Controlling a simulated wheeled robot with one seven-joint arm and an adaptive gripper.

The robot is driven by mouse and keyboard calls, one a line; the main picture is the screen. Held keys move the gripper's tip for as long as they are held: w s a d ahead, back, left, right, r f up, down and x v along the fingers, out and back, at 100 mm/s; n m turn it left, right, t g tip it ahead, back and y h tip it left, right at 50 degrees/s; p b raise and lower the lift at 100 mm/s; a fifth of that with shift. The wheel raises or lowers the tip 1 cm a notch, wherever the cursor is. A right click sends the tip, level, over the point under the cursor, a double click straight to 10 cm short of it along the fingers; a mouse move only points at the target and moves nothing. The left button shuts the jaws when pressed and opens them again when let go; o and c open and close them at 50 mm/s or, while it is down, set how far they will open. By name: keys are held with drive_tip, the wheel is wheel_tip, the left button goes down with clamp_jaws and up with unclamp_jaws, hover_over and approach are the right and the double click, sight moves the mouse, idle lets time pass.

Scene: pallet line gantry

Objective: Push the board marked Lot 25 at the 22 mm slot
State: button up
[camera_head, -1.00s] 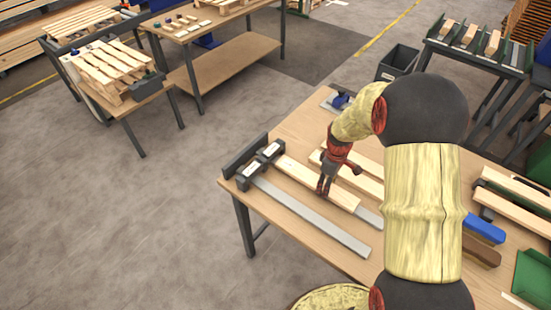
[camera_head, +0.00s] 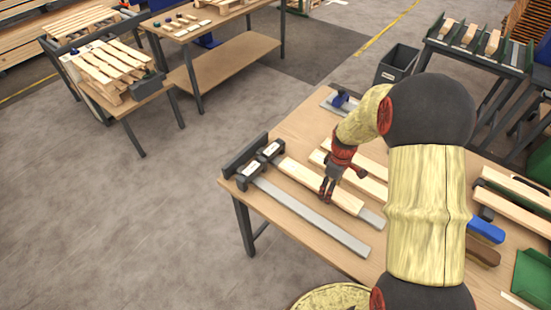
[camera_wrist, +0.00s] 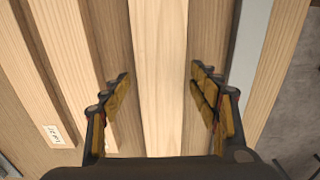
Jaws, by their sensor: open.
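A pale board (camera_head: 301,174) lies on the workbench, its far left end near a black block (camera_head: 271,151) with a white label. A second labelled black block (camera_head: 248,174) stands beside it; I cannot read either label. My gripper (camera_head: 328,196) is open and points down over the nearer half of the board. No lot mark shows on this board. A neighbouring board (camera_wrist: 62,60) has a small label, too blurred to read surely.
A grey metal strip (camera_head: 312,217) lies parallel to the board, nearer the bench's left edge. More boards (camera_head: 366,183) lie to the right, with a blue-handled tool (camera_head: 486,229) and a brown block (camera_head: 482,250) beyond my arm. A dark rail (camera_head: 244,156) edges the bench's left end.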

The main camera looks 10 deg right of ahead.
drive_tip(key=shift+o, duration=0.3)
drive_tip(key=shift+r, duration=0.1)
drive_tip(key=shift+w+r, duration=0.1)
drive_tip(key=shift+r, duration=0.1)
wheel_tip(320, 180, up, 12)
drive_tip(key=shift+f, duration=0.25)
drive_tip(key=s+a+r+m+t, duration=0.2)
drive_tip(key=s+a+r+m, duration=0.1)
drive_tip(key=s+a+r, duration=0.4)
drive_tip(key=s+a+r+m+t+b, duration=0.1)
drive_tip(key=s+a+r+m+t, duration=0.2)
drive_tip(key=s+a+r, duration=0.4)
drive_tip(key=s+r+m, duration=0.1)
drive_tip(key=s+r, duration=0.3)
drive_tip(key=s, duration=0.1)
drive_tip(key=shift+s+a+r+m+t, duration=0.15)
drive_tip(key=shift+s+a+m+t, duration=0.05)
drive_tip(key=shift+a+m+t, duration=0.1)
